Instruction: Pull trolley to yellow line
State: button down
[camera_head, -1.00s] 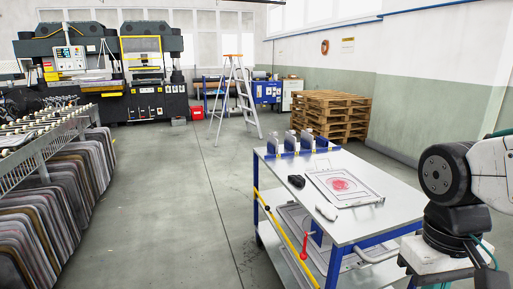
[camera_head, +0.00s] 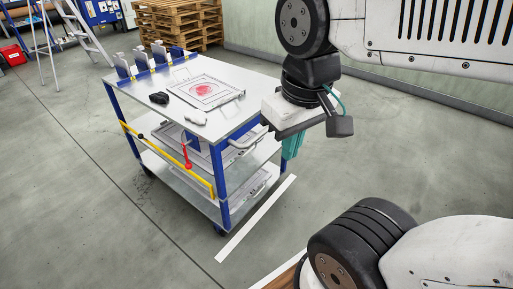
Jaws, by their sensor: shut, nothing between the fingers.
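The trolley has a blue frame and a pale grey top (camera_head: 228,84). It stands left of centre in the head view, with lower shelves and dark wheels. A grey bar handle (camera_head: 246,140) sticks out at its near right end. My gripper (camera_head: 291,152), with teal fingers pointing down, is shut and empty. In the picture it is just right of the handle; I cannot tell whether they touch. I see no yellow line on the floor.
White floor strips (camera_head: 256,218) lie in front of the trolley. The trolley top carries a framed sheet with a red print (camera_head: 204,91), a black object (camera_head: 159,98) and upright holders. Wooden pallets (camera_head: 180,22) and a stepladder (camera_head: 78,32) stand behind. Floor right of the trolley is clear.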

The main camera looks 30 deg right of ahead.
aim_at(226, 124)
jog(key=z, duration=0.5)
jog(key=k, duration=0.6)
jog(key=z, duration=0.45)
jog(key=i, duration=1.1)
jog(key=u, duration=0.9)
